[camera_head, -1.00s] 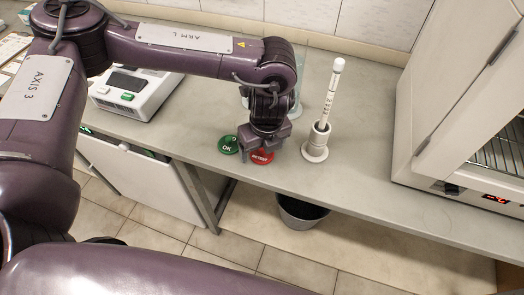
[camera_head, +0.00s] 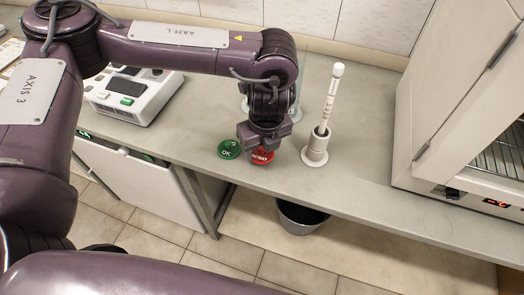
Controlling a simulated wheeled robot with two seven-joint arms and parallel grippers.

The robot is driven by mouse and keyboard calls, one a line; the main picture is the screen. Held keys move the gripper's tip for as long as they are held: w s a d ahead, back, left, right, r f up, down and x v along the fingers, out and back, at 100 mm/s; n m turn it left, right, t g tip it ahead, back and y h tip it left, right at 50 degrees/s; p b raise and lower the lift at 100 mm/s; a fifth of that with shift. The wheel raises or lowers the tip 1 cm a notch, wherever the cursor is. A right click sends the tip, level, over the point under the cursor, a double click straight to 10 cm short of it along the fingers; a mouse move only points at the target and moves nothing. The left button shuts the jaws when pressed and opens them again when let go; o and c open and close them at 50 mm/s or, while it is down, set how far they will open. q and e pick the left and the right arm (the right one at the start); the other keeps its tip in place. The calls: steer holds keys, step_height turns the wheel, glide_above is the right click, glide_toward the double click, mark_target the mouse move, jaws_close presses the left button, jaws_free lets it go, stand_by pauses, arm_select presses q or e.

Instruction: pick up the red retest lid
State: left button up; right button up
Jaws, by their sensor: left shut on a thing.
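The red retest lid (camera_head: 262,157) is a small red disc with white lettering, at the front part of the grey bench. My left gripper (camera_head: 259,150) points down over it and is shut on it, hiding the lid's back part. I cannot tell whether the lid touches the bench. The green OK lid (camera_head: 229,149) lies on the bench just left of the red one. My right gripper is not in view.
A white holder (camera_head: 316,150) with an upright white tube (camera_head: 333,95) stands close right of the gripper. Glassware behind it is mostly hidden. A white instrument (camera_head: 133,94) stands at left and a white oven cabinet (camera_head: 455,110) at right. A bin (camera_head: 301,216) is below.

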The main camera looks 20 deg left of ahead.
mark_target(262, 148)
arm_select(q)
step_height(262, 148, up, 18)
steer(key=p, duration=0.1)
steer(key=shift+f, duration=0.15)
